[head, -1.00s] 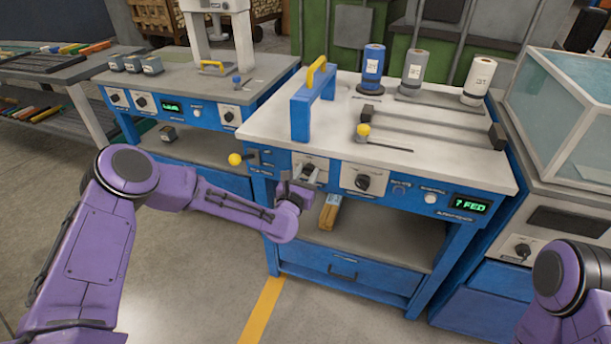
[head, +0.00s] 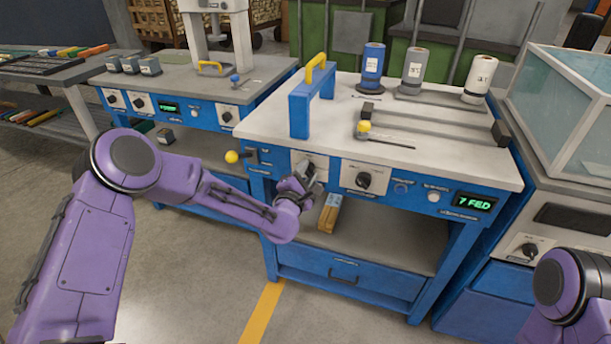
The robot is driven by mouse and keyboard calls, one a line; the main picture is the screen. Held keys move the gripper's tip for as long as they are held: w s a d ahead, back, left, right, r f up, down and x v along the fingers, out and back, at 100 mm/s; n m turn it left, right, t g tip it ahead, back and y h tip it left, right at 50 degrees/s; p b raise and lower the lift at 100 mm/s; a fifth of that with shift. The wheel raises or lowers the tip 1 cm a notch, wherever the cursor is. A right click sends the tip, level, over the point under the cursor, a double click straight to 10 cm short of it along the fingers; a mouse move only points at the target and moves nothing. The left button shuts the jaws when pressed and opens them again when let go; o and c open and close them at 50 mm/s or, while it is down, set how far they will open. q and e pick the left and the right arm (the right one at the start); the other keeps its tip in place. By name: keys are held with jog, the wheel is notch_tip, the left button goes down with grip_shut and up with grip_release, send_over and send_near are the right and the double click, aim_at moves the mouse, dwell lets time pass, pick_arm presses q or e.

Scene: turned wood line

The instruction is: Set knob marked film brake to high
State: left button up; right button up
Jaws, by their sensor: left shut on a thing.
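The middle machine has a blue front panel (head: 410,192) with two knob plates, whose small labels I cannot read. My left gripper (head: 306,176) is at the left plate (head: 318,160), shut on the knob there. The fingers and wrist hide most of that knob, so I cannot read its setting or confirm that it is the film brake. A second black knob (head: 363,181) on a pale plate stands just right of it, free of the gripper. My right gripper is out of view; only part of that arm shows at the lower right.
A yellow ball-ended lever (head: 233,157) sticks out left of the gripper. A blue frame with a yellow handle (head: 316,71) stands on the worktop. A green display (head: 474,203) is at the panel's right.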

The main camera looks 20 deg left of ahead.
pick_arm(q)
jog(key=m, duration=0.6)
jog(key=shift+f+b, duration=0.15)
jog(key=shift+b, duration=0.15)
jog(key=m, duration=0.6)
jog(key=shift+f+m, duration=0.1)
jog(key=shift+m, duration=0.3)
jog(key=m, duration=1.1)
jog(key=shift+a+m+b, duration=0.15)
jog(key=shift+m+b, duration=0.15)
jog(key=shift+b, duration=0.1)
jog(key=o, duration=1)
jog(key=shift+o, duration=0.2)
